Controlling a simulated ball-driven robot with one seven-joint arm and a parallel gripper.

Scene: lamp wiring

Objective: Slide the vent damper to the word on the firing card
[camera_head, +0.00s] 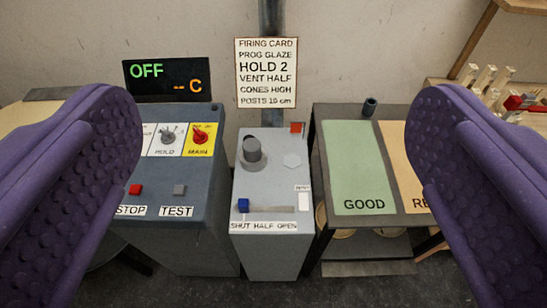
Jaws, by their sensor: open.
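The firing card (266,73) is on the wall and includes the line VENT HALF. The vent damper is a blue slider knob (243,205) on the front of the grey box (262,180). It sits at the left end of its slot (275,209), above the word SHUT. The label strip (264,226) below reads SHUT, HALF, OPEN from left to right. My gripper (275,160) has its two purple fingers wide apart at the left and right of the picture. It is open, with nothing held between the fingers.
A blue control panel (180,180) with switches and STOP and TEST buttons stands left of the grey box. A black knob (252,150) rises from the box top. Right is a table with a green GOOD mat (357,160). A display (167,78) reads OFF.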

